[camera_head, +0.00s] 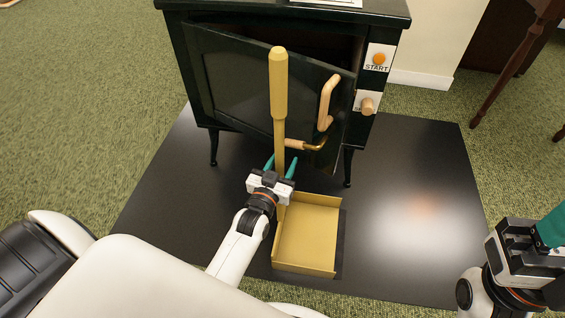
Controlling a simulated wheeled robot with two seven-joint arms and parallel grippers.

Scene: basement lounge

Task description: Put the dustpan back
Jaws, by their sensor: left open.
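The yellow dustpan (308,235) stands on the dark floor plate in front of a black stove. Its long handle (279,90) rises upright in front of the stove door. My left gripper (280,164) is open, with its teal fingers on either side of the lower handle. I cannot tell whether the fingers touch it. My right gripper (548,232) is at the right edge, away from the dustpan. Only part of its teal fingers shows, so its opening is unclear.
The black stove (190,70) has its door (235,85) ajar, with a wooden handle (326,100) and a brass latch close to the dustpan handle. A START button (379,59) and a knob (367,105) are at its right. The dark plate (420,190) is clear on the right.

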